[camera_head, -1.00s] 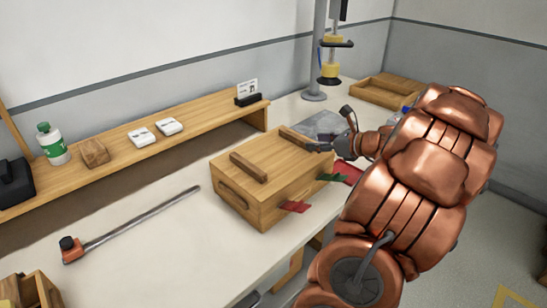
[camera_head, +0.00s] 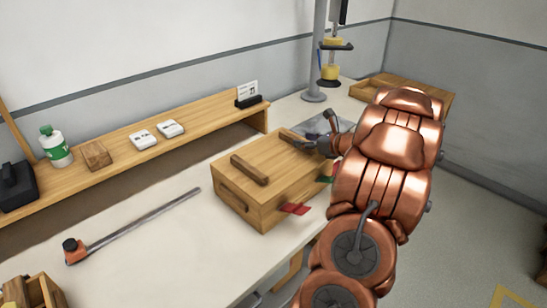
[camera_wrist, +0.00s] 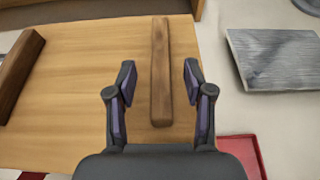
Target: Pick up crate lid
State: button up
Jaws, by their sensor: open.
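The crate lid (camera_head: 262,153) is a flat light-wood board on top of the wooden crate (camera_head: 233,204), with two dark wooden bars across it. The left bar (camera_head: 249,169) is clear of my arm. The right bar (camera_head: 295,138) lies close to my gripper (camera_head: 316,144). In the wrist view my gripper (camera_wrist: 160,85) is open and empty. Its fingers stand on either side of the right bar (camera_wrist: 160,70), which is nearer the right finger. The left bar (camera_wrist: 17,75) is at the picture's left edge. I cannot tell whether the fingers touch the lid.
Red tags (camera_head: 295,209) stick out at the crate's front. A grey metal plate (camera_wrist: 274,60) lies right of the crate. A long-handled tool (camera_head: 140,223) lies on the white bench left of it. A raised shelf (camera_head: 118,156) with a bottle runs behind.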

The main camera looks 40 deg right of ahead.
aim_at(297, 138)
jog(key=shift+p+x, duration=0.3)
jog(key=shift+x, duration=1.25)
jog(key=shift+r, duration=0.15)
jog(key=shift+c, duration=0.2)
grip_shut()
